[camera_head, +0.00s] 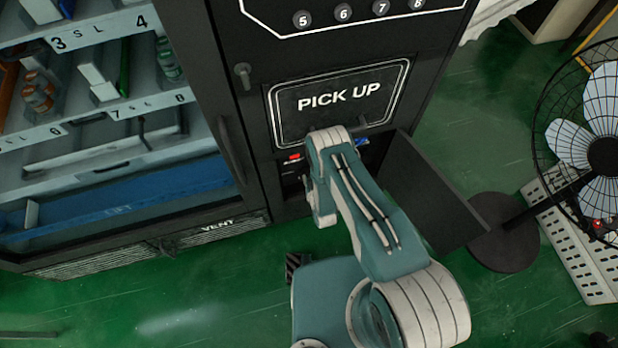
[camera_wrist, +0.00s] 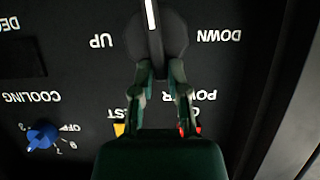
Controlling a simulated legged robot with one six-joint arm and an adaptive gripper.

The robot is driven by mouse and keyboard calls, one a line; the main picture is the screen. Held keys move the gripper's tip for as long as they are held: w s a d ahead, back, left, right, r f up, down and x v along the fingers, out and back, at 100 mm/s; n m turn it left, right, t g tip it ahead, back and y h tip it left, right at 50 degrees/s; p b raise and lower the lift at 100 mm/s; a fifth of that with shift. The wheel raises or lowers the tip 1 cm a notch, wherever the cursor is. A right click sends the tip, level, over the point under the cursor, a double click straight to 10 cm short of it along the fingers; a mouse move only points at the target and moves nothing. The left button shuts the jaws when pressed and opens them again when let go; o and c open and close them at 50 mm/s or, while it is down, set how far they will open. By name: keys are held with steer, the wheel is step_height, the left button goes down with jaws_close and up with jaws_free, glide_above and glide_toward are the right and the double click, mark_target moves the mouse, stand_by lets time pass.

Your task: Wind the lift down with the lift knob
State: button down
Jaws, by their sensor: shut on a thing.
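The lift knob (camera_wrist: 160,30) is a dark, rounded knob with a white pointer line, between the labels UP and DOWN, which read upside down in the wrist view. Its pointer runs nearly straight up the picture, between the two words. My gripper (camera_wrist: 158,70) is shut on the knob, with one green finger on each side of its near end. In the head view my arm reaches to the opened panel below the PICK UP hatch and hides the knob and fingers. The blue lift (camera_head: 120,207) lies low inside the vending machine, below the shelves.
A blue cooling knob (camera_wrist: 42,136) and yellow and red controls are near my gripper. The open panel door (camera_head: 432,190) stands right of my arm. A fan (camera_head: 600,150) stands farther right. Shelves with goods are at the left. Green floor is clear at the lower left.

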steer(key=shift+s+a+f+n+t+h, duration=0.15)
steer(key=shift+a+f+n+t+h, duration=0.55)
steer(key=shift+n, duration=1.3)
steer(key=shift+s+a+f+n+t+h, duration=0.2)
steer(key=shift+n+t+h, duration=0.75)
steer(key=shift+n, duration=1.05)
steer(key=shift+s+a+f+n+t+h, duration=0.1)
steer(key=shift+a+f+n+t+h, duration=0.45)
steer(key=shift+n+h, duration=1)
steer(key=shift+n+y, duration=0.5)
steer(key=shift+n, duration=0.15)
steer(key=shift+a, duration=0.1)
steer(key=c, duration=0.7)
jaws_free()
steer(key=shift+s, duration=0.1)
